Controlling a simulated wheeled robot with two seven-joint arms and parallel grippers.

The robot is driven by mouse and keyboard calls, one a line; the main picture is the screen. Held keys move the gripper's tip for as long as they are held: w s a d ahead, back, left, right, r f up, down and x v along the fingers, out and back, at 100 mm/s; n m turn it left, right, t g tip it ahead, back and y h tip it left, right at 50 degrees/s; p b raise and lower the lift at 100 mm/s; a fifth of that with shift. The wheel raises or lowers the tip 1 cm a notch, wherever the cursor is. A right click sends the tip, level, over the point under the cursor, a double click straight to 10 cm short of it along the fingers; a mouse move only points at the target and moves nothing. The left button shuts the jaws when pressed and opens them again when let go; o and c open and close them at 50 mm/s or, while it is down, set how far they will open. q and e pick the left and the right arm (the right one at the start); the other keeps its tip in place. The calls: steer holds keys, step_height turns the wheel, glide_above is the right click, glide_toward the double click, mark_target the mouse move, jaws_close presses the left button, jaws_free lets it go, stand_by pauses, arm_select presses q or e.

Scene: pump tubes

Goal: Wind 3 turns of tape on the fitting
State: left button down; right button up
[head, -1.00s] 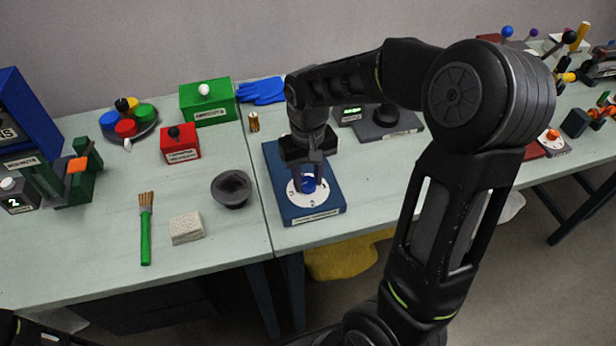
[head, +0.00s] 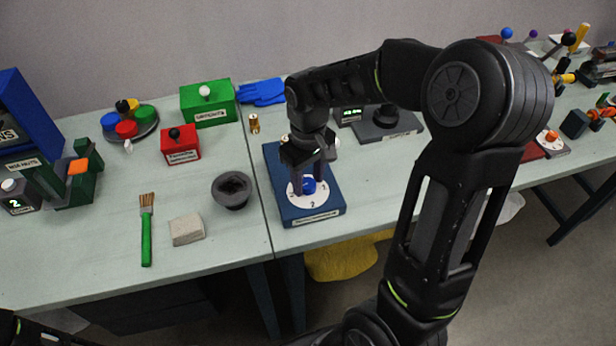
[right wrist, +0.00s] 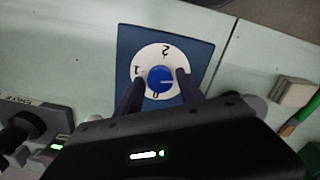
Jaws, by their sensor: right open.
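A blue board (head: 325,211) lies on the table with a white numbered dial (head: 296,194) and a blue knob (head: 309,186) at the dial's centre. My right gripper (head: 310,183) comes down from above, open, with its fingers on either side of the blue knob. In the right wrist view the blue knob (right wrist: 160,79) sits between the two fingers (right wrist: 158,90), with a gap to them, and the dial (right wrist: 148,53) shows numbers around it. A brass fitting (head: 254,123) stands behind the board to the left. My left gripper is not in view.
A dark bowl (head: 231,190), a grey block (head: 186,229) and a green brush (head: 146,232) lie left of the board. Red (head: 181,146) and green (head: 209,105) boxes and a blue glove (head: 262,91) stand further back. A device with a dark knob (head: 388,117) is behind my right arm.

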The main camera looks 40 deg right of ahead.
steer(key=n, duration=0.2)
steer(key=shift+n, duration=0.8)
steer(key=shift+p, duration=0.3)
steer(key=n, duration=0.3)
steer(key=shift+n, duration=0.3)
steer(key=shift+p, duration=0.3)
steer(key=shift+n, duration=1)
steer(key=shift+n+p, duration=0.35)
steer(key=shift+n, duration=0.55)
